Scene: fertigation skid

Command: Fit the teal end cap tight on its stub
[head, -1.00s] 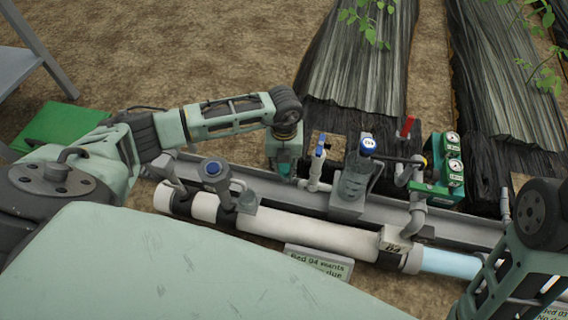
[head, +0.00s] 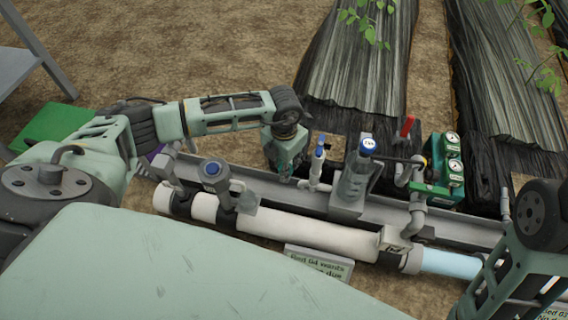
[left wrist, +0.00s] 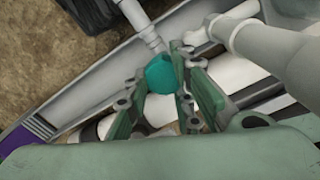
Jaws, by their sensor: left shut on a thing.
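The teal end cap (left wrist: 160,73) is between the green fingers of my left gripper (left wrist: 158,100) in the left wrist view. The gripper is shut on it. The pale pipe stub (left wrist: 152,42) lies just beyond the cap, in line with it. The cap seems to meet its end, but I cannot tell how far on it sits. In the head view my left gripper (head: 287,172) points down beside the pipe with the blue-handled valve (head: 318,165), and its fingers largely hide the cap. My right gripper is out of view; only part of that arm shows at lower right.
A long white pipe (head: 300,232) runs along the front of the grey skid channel (head: 300,200). A blue-topped unit (head: 355,175), a red-handled valve (head: 405,127) and green gauges (head: 445,155) stand right of my left gripper. Bare soil (head: 200,60) lies behind.

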